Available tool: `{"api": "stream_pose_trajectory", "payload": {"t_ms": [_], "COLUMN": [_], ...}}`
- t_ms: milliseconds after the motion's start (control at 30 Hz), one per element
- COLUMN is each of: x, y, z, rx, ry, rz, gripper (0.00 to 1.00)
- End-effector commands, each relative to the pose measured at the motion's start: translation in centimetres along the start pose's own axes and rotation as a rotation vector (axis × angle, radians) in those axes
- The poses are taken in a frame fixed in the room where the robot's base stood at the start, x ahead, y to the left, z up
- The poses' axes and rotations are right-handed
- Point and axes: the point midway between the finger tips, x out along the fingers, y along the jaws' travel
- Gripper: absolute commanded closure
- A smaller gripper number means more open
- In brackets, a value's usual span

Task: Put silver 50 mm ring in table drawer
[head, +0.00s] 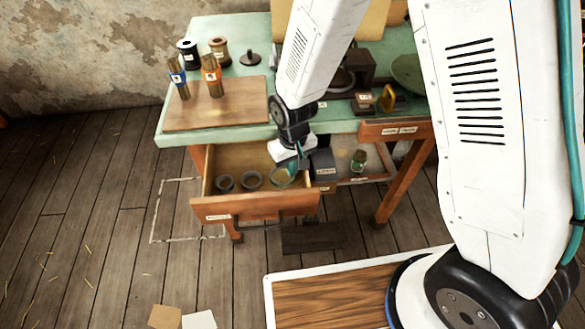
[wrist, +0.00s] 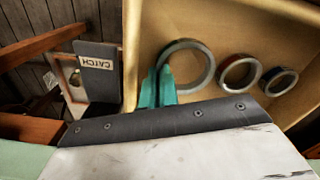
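The drawer (head: 255,207) of the green-topped table is pulled open. Three rings show in or over it: a small dark-rimmed one (wrist: 279,81), a middle grey one (wrist: 239,74) and the largest, a silver ring (wrist: 208,72) nearest my gripper. My gripper (wrist: 159,84) reaches down at the drawer's right side in the head view (head: 296,168). Its teal fingers straddle the silver ring's wall, one inside and one outside, and look closed on it. The ring is low in the drawer; I cannot tell whether it touches the bottom. No size mark is readable.
A small green jar (head: 358,160) sits on the lower shelf.

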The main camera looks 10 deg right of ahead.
Motion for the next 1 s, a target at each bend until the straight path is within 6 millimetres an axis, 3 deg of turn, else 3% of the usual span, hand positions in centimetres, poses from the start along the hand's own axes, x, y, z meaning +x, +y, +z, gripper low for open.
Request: {"api": "stream_pose_trajectory", "payload": {"t_ms": [100,433,500,733,867,1000], "x": [1.4,1.6,1.6,1.6,1.1,-0.8], "y": [0.1,0.1,0.1,0.1,0.1,0.1], "z": [0.0,0.0,0.0,0.0,0.0,-0.1], "rx": [0.002,0.002,0.002,0.001,0.001,0.001], "ry": [-0.001,0.0,0.001,0.001,0.002,0.005], "rz": [0.0,0.0,0.0,0.0,0.0,0.0], "gripper": [1.0,1.0,0.89,0.89,0.89,0.89]}}
